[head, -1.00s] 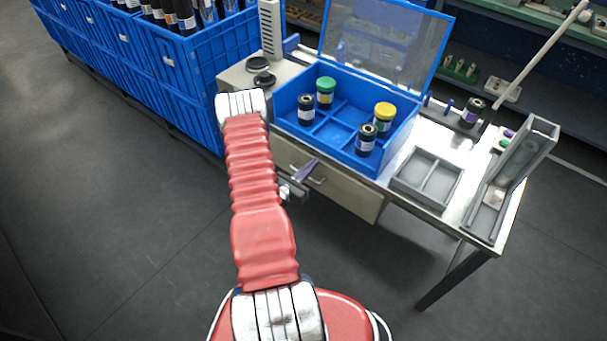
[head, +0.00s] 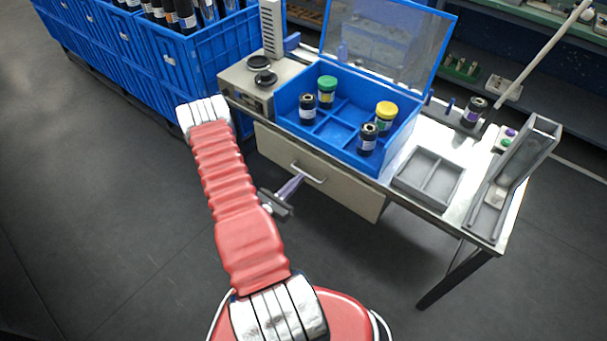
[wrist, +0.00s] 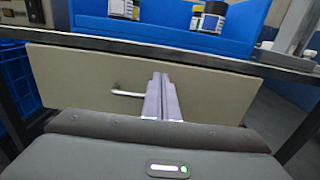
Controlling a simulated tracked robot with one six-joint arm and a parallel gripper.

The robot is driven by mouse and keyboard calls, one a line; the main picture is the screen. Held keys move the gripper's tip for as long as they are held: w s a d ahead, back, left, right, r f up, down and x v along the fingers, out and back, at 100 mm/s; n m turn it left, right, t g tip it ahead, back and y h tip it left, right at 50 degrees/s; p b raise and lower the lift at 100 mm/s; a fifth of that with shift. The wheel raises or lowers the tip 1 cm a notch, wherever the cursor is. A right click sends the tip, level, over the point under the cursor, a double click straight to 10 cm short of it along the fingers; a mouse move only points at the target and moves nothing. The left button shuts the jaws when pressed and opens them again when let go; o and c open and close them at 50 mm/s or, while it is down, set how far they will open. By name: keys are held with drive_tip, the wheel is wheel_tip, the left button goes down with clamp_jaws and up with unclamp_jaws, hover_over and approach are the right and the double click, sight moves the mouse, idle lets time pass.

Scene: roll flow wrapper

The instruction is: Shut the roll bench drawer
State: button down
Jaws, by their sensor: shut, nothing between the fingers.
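The roll bench drawer has a plain beige front (head: 345,190) with a pale bar handle (head: 309,173). It sits close under the bench top; no drawer inside shows, and I cannot tell whether a small gap remains. The front (wrist: 80,80) and handle (wrist: 127,93) also show in the wrist view. My gripper (head: 301,178) has purple fingers, shut together and empty, pointing at the drawer front near the handle. In the wrist view the shut fingers (wrist: 160,76) are just right of the handle and cover part of the front. Contact cannot be told.
The bench (head: 470,222) carries a blue lidded box (head: 345,157) with several capped rolls, a grey tray (head: 428,177) and a device with black knobs (head: 262,80). Large blue crates (head: 190,75) stand at the left. The floor left of my arm is clear.

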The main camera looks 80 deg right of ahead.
drive_tip(key=shift+v, duration=2.5)
